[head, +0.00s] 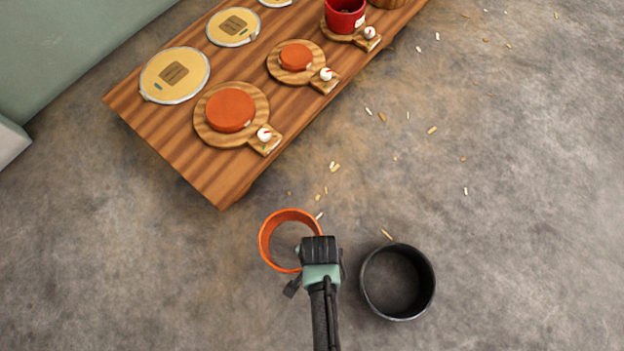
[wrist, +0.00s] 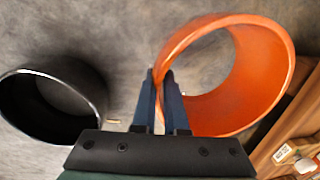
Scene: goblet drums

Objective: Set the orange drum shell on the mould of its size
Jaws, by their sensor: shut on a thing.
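The orange drum shell (head: 267,240) is an open ring, held off the bench in front of its near corner. My gripper (head: 303,250) is shut on its wall at the right side in the head view. In the wrist view, my gripper (wrist: 160,90) pinches the near wall of the orange drum shell (wrist: 262,62). Round orange-brown moulds sit on wooden boards with a knob each: a larger mould (head: 231,110) nearest and a smaller mould (head: 296,57) behind it. A red shell (head: 345,20) stands on a third board. No mould has the orange shell on it.
A black shell (head: 365,285) stands on the floor right of my gripper; it also shows in the wrist view (wrist: 20,105). Yellow discs (head: 190,88) lie along the left of the wooden bench (head: 190,165). Wood chips lie on the floor. A green block fills the upper left.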

